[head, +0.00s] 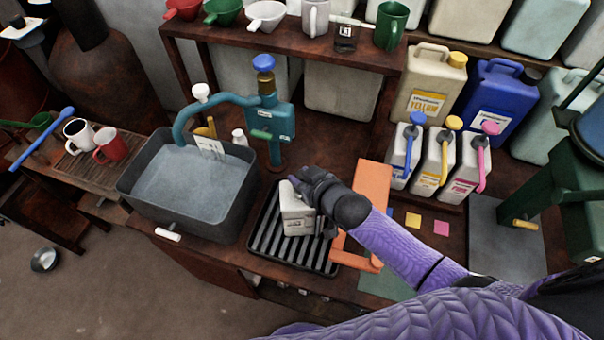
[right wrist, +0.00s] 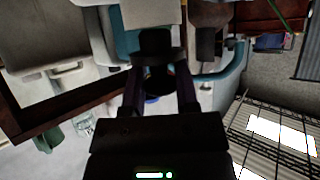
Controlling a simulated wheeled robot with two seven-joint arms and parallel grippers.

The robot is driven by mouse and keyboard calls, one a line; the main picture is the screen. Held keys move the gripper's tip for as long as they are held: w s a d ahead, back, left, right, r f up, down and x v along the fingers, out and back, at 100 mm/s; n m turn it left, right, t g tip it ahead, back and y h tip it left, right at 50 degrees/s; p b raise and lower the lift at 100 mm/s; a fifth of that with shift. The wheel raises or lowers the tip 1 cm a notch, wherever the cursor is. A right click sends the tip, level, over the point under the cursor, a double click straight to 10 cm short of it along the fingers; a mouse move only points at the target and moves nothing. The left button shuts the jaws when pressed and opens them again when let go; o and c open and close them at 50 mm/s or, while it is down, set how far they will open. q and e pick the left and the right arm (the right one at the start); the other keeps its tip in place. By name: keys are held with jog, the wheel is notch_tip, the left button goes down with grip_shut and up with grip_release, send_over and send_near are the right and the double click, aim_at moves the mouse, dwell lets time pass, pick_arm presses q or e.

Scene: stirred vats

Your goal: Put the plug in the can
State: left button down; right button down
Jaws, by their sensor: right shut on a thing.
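The can (head: 297,212) is a small pale, boxy can standing on a black ribbed tray (head: 262,250) in the middle of the bench. My right gripper (head: 312,186) is at the can's top right and hides part of it. In the right wrist view the gripper (right wrist: 158,85) is shut on a dark round piece with a wider collar, which looks like the plug (right wrist: 157,45). The pale surface just beyond it looks like the can (right wrist: 145,14). I cannot tell whether the plug touches or sits in the can's opening. My left gripper does not show.
A grey water vat (head: 190,185) with a teal pump (head: 268,120) stands left of the tray. An orange stand (head: 373,185) is close on the right. White bottles with coloured pump tops (head: 435,160) stand farther right. A shelf of cups (head: 290,40) runs behind.

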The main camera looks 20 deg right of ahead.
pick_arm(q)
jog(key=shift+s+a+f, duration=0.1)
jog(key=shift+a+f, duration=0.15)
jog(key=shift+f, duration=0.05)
pick_arm(e)
jog(key=shift+f, duration=0.45)
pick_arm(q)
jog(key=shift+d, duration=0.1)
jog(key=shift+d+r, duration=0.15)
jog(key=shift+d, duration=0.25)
pick_arm(e)
jog(key=shift+f, duration=0.1)
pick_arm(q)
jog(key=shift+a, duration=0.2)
pick_arm(e)
jog(key=shift+f, duration=0.2)
